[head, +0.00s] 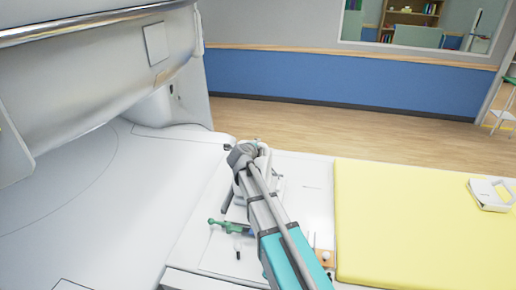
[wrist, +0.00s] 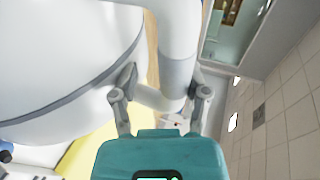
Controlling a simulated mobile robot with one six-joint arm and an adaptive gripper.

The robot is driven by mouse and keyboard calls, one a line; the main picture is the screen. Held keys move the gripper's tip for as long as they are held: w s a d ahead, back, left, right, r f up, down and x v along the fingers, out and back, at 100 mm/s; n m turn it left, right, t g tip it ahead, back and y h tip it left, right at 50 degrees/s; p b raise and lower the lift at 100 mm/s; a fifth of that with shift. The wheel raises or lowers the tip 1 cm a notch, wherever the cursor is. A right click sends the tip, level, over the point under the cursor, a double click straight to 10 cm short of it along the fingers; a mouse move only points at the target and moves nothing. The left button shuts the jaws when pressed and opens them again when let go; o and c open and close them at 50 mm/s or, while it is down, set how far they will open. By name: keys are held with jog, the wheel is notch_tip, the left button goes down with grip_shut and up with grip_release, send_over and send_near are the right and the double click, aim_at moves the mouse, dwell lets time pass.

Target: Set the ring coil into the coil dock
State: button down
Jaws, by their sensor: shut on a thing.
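My gripper (head: 243,156) is at the far end of my arm, above the white deck beside the yellow pad. It also shows in the wrist view (wrist: 162,86), with its two grey fingers on either side of a thick white tube. I take this tube to be part of the ring coil (wrist: 178,50); it runs up out of the picture and bends left between the fingers. The gripper is shut on it. In the head view a white curved piece of the coil (head: 265,158) shows beside the gripper, the rest hidden by my arm. I cannot make out the coil dock with certainty.
The large white magnet (head: 90,90) fills the left. A yellow pad (head: 420,240) lies at the right, with a white handled piece (head: 490,194) on it. A green item (head: 231,228) and a small black-topped item (head: 238,250) are left of my arm. Open floor lies beyond.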

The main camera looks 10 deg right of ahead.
jog(key=shift+c, duration=0.2)
grip_release()
jog(key=shift+s+f, duration=0.2)
jog(key=shift+f, duration=0.1)
jog(key=shift+o, duration=0.2)
jog(key=shift+r, duration=0.1)
jog(key=shift+w, duration=0.15)
